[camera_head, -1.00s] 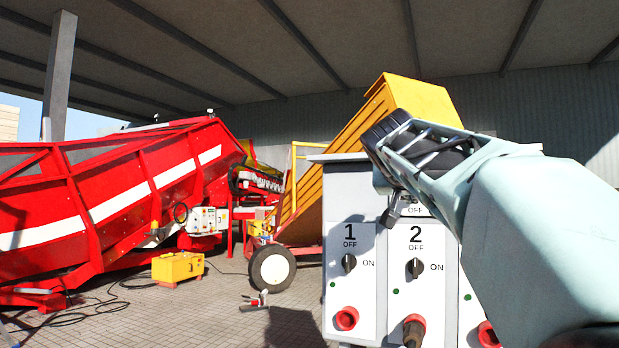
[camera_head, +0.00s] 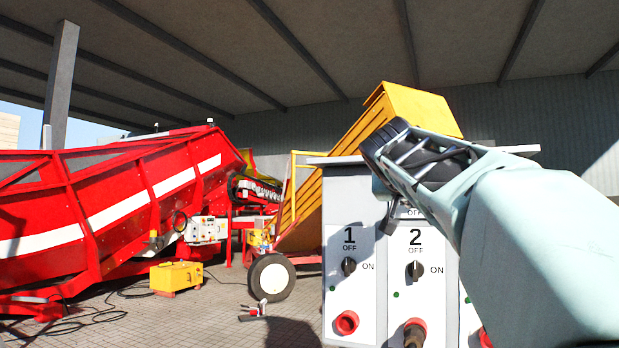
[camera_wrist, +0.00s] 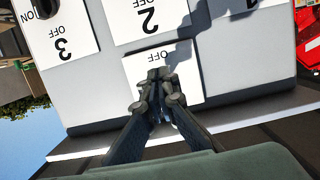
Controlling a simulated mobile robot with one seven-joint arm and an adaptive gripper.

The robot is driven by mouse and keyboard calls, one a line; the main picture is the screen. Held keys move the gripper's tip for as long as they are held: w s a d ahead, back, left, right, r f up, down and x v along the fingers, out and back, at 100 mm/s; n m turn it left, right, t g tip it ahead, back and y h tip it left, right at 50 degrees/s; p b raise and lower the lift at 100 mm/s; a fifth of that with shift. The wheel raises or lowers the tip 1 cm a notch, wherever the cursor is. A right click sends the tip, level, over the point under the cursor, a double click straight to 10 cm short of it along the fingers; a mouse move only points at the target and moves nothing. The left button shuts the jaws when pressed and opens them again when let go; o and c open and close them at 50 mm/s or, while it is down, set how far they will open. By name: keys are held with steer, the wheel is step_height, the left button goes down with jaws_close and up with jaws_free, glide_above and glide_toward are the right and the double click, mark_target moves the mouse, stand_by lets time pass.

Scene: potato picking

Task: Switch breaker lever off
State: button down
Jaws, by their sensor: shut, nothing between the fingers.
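The grey breaker cabinet (camera_head: 350,205) stands at the lower right of the head view, with white plates numbered 1, 2 and 3. Above plate 2 is a smaller white plate marked OFF (camera_head: 416,213), which shows upside down in the wrist view (camera_wrist: 138,72). My gripper (camera_wrist: 160,76) is shut and empty in front of this upper plate. Whether it touches the plate I cannot tell. The breaker lever is not clearly visible; my fingers and arm cover much of that plate. In the head view the fingertips (camera_head: 389,222) show only partly, below my wrist.
Plates 1 and 2 carry black rotary knobs (camera_head: 348,266) and red sockets (camera_head: 346,322); a plug sits in socket 2 (camera_head: 414,333). A red machine (camera_head: 110,205), a yellow conveyor (camera_head: 345,160) and a yellow box (camera_head: 176,277) stand at the left and behind.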

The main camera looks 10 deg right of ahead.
steer(key=shift+w+d+f+b, duration=0.1)
steer(key=shift+w+f+b, duration=0.05)
steer(key=shift+f+b, duration=0.5)
stand_by(0.4)
stand_by(0.4)
